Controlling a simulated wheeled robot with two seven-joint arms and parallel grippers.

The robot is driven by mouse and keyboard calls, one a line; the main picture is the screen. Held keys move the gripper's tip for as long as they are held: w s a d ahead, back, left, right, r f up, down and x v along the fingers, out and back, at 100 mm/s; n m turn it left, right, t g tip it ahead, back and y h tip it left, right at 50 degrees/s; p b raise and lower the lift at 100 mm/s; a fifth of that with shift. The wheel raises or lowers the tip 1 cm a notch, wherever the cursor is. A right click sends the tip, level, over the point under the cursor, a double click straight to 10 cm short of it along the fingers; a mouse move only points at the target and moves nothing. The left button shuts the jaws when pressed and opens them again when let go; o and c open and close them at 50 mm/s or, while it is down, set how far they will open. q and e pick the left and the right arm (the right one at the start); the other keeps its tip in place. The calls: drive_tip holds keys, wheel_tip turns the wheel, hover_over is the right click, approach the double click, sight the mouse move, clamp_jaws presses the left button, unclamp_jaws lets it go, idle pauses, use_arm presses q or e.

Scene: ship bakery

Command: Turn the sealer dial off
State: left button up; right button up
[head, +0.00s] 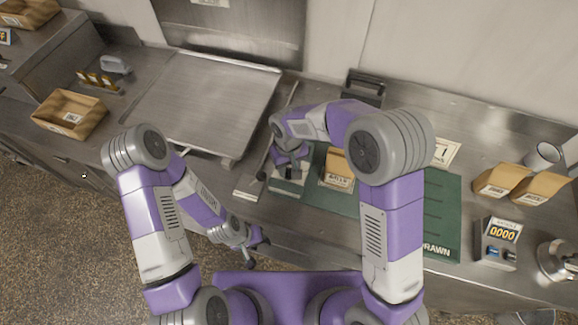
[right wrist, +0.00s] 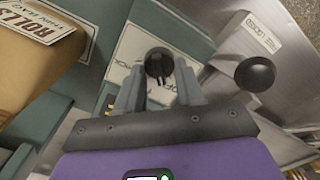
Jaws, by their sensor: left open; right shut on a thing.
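The black sealer dial (right wrist: 158,64) sits on a pale marked plate (right wrist: 122,72) in the right wrist view. My right gripper (right wrist: 158,88) is shut on the dial, with a finger on each side of it. In the head view my right gripper (head: 289,168) is over the sealer's pale panel (head: 287,187) and hides the dial. The exact setting of the dial cannot be read. My left gripper (head: 256,246) is open and empty, low in front of the counter edge.
A black ball knob (right wrist: 255,74) stands right of my right gripper. A paper bag labelled ROLLS (right wrist: 30,62) is close on its left. A green mat (head: 436,205), more bags (head: 500,180) and a counter device reading 0000 (head: 497,243) lie right. A bare metal tray (head: 215,100) lies left.

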sight(288, 170)
drive_tip(key=shift+n, duration=1.8)
drive_tip(key=o, duration=1)
wheel_tip(288, 170, up, 8)
drive_tip(key=shift+f, duration=0.2)
